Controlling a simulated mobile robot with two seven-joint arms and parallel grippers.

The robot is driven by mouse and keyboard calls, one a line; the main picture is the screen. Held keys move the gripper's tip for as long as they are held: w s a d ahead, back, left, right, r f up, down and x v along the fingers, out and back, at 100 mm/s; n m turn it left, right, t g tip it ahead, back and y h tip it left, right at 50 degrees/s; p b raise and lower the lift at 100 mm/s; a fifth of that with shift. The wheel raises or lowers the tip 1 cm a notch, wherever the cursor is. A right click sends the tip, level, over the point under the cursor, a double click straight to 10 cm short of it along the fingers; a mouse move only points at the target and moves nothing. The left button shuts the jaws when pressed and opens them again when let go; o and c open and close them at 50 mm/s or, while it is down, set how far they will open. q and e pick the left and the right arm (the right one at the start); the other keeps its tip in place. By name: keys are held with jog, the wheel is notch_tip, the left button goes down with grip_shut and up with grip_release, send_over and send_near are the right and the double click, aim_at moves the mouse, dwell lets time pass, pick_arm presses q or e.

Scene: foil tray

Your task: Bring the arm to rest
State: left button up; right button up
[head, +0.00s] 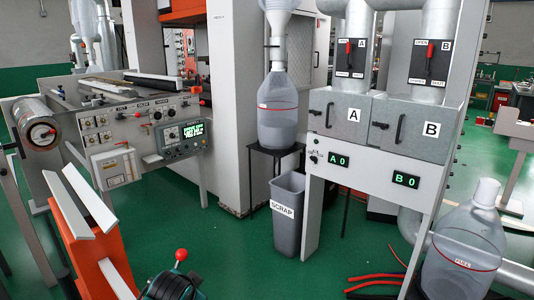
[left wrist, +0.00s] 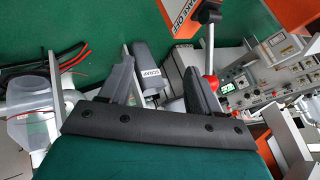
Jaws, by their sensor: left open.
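My left gripper (left wrist: 160,88) shows in the left wrist view with its two dark fingers spread wide and nothing held between them. A lever with a red ball knob (left wrist: 210,86) stands just beside its right-hand finger; I cannot tell whether they touch. In the head view the red knob (head: 181,254) shows at the bottom, just above a dark, partly green shape that looks like my left gripper (head: 172,286), cut off by the frame edge. Its fingertips are not clear there. My right gripper is in neither view.
An orange stand with pale slanted rails (head: 90,198) is close at left. Behind it is a control panel (head: 150,135). A grey SCRAP bin (head: 287,215) stands mid-floor. A cabinet with doors A and B (head: 400,120) and a clear bottle (head: 462,245) are at right. Green floor lies between.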

pick_arm(q)
jog(key=s+d+f+n+t+h, duration=0.1)
jog(key=s+f+n, duration=0.1)
jog(key=s, duration=1)
jog(key=s+d+f+n+t+h, duration=0.1)
jog(key=s+f, duration=0.4)
jog(key=s, duration=0.8)
jog(key=shift+n+t+h, duration=0.4)
jog(key=shift+n+h, duration=0.2)
jog(key=shift+n, duration=0.1)
